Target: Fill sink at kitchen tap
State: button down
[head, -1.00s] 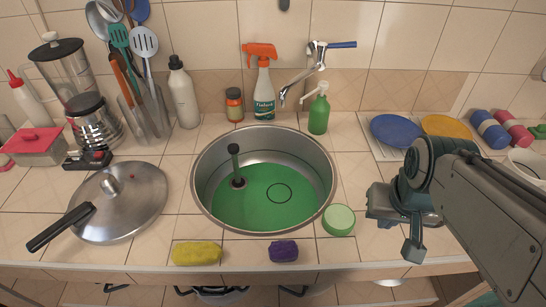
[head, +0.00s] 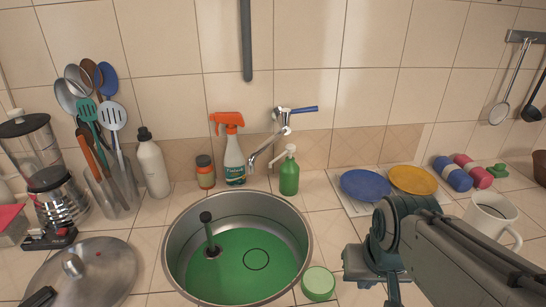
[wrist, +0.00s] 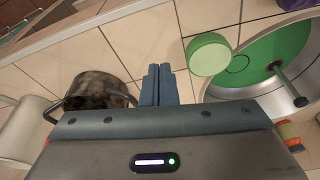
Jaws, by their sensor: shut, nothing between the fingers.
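The kitchen tap (head: 283,122) is on the tiled wall behind the sink. Its blue lever (head: 304,109) points right, and its metal spout (head: 262,150) slants down to the left. No water stream shows at the spout. The round metal sink (head: 176,232) has a flat green surface (head: 238,258) inside; I cannot tell whether it is water. A dark upright plug handle (head: 207,228) stands in it. In the wrist view the sink (wrist: 228,93) is at the right. My gripper (wrist: 158,70) is shut and empty, apart from the tap; in the head view it is at the lower right, partly cut off.
A green pump bottle (head: 289,178) and an orange-topped spray bottle (head: 233,160) stand near the spout. A round green tub (head: 318,283) sits at the sink's right. Blue (head: 365,185) and yellow (head: 413,180) plates and a white mug (head: 489,215) are farther right.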

aim_at(285, 111)
jog(key=k, duration=1)
jog(key=z, duration=1.5)
jog(key=i, duration=1)
jog(key=u, duration=2.2)
jog(key=i, duration=0.5)
jog(key=u, duration=0.05)
